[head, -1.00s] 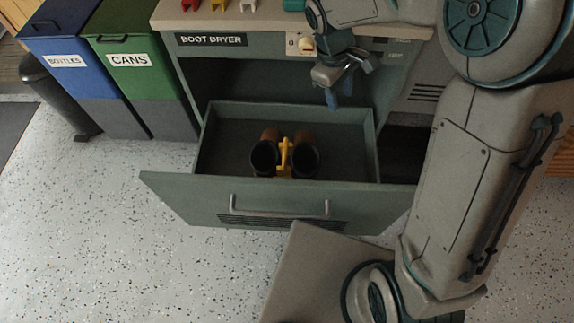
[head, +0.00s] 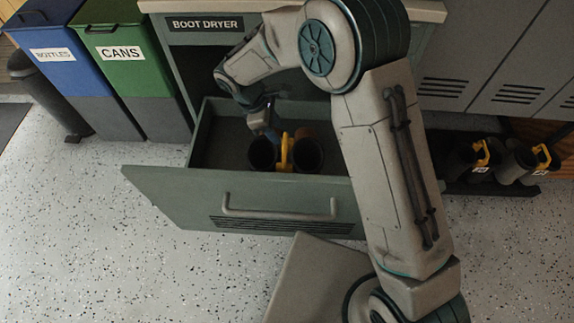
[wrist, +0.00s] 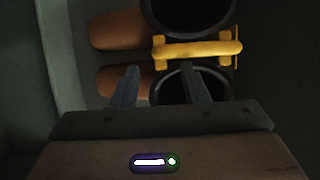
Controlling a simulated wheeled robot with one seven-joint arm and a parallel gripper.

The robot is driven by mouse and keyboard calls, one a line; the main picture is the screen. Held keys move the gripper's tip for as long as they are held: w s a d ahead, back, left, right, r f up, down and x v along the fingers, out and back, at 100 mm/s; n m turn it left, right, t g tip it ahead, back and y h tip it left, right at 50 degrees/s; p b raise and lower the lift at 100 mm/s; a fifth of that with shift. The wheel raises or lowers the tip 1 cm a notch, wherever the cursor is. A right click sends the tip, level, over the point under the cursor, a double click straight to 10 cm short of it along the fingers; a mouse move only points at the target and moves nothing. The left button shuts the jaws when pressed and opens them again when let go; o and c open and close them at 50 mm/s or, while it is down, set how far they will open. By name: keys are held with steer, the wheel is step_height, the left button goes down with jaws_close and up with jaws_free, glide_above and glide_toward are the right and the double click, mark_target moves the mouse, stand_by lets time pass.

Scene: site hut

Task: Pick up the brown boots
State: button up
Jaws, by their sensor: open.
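The brown boots (head: 304,133) stand as a pair in the open dryer drawer (head: 280,195), dark openings up. A yellow clip (head: 285,152) joins them. In the wrist view the brown boots' toes (wrist: 118,31) point left and the yellow clip (wrist: 198,49) spans between the dark openings. My gripper (head: 270,134) is over the drawer, close to the boots at their back left. In the wrist view my gripper (wrist: 160,68) is open, its two fingers apart over the nearer boot, just short of the clip. Nothing is held. Whether a finger touches the boot, I cannot tell.
The drawer's walls surround the boots. The boot dryer cabinet (head: 205,38) rises behind, with its counter edge above. Other dark boots with yellow clips (head: 482,153) stand on a low rack under lockers at right. Blue (head: 60,60) and green bins (head: 120,60) stand at left.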

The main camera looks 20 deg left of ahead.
mark_target(307, 155)
steer(key=b+x, duration=0.2)
steer(key=x, duration=0.5)
steer(key=shift+f, duration=0.15)
jaws_close()
steer(key=shift+w+a, duration=0.1)
stand_by(1.1)
